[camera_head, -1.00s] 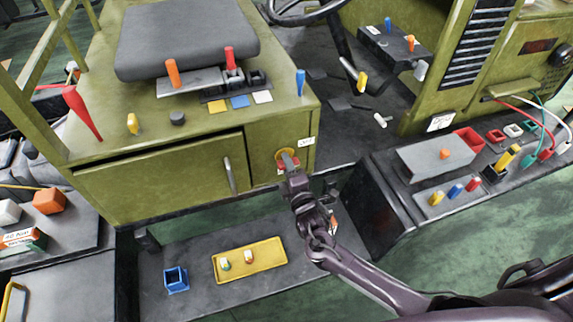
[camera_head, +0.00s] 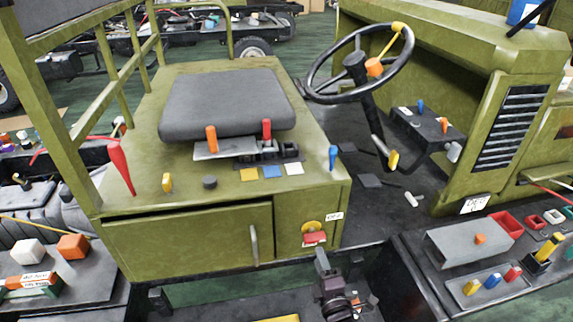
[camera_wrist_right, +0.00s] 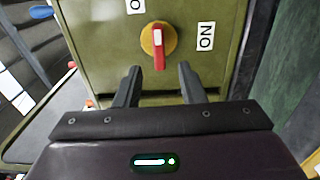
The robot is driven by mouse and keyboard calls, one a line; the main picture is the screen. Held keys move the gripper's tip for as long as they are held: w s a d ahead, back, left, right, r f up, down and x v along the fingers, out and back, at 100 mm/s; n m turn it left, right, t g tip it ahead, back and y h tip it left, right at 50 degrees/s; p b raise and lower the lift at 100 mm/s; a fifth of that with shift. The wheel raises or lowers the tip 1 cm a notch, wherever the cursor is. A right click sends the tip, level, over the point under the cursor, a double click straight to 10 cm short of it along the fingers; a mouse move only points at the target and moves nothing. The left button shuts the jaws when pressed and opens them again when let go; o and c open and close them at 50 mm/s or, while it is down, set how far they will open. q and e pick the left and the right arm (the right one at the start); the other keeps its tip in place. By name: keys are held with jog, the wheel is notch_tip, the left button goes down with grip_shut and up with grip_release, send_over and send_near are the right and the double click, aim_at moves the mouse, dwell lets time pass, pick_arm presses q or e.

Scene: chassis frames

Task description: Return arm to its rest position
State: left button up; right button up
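My right gripper (camera_head: 321,262) is at the lower middle of the head view, just below and in front of the red and yellow rotary switch (camera_head: 313,235) on the green chassis. In the right wrist view the right gripper (camera_wrist_right: 158,75) has its two dark fingers apart with nothing between them. The switch (camera_wrist_right: 158,42) lies beyond the fingertips, clear of them, its red handle pointing down toward the gripper. A label reading "ON" stands to its right in that view. My left gripper is in neither view.
A green cabinet door (camera_head: 190,243) with a handle is left of the switch. The black seat (camera_head: 228,104) and steering wheel (camera_head: 360,62) are above. A grey side tray (camera_head: 462,285) with coloured plugs lies at the right. A yellow tray edge (camera_head: 280,318) shows at the bottom.

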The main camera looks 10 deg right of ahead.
jog(key=s+d+r+m+g, duration=0.1)
jog(key=s+r+m+g, duration=0.2)
jog(key=s+m+g, duration=0.6)
jog(key=s+d+r+m+g, duration=0.1)
jog(key=s+r+m+g, duration=0.1)
jog(key=s+m+g, duration=0.75)
jog(key=s+f+n+t, duration=0.1)
jog(key=s+f, duration=0.1)
jog(key=f, duration=1.4)
jog(key=s+f+n+t, duration=0.1)
jog(key=s+f+t, duration=0.15)
jog(key=f, duration=1.35)
jog(key=s+d+f+g, duration=0.1)
jog(key=s+d+f, duration=0.1)
jog(key=s+f, duration=0.6)
jog(key=s+d+f+g, duration=0.1)
jog(key=s+d+f, duration=0.1)
jog(key=s+f, duration=0.6)
jog(key=s, duration=0.3)
jog(key=shift+h, duration=0.3)
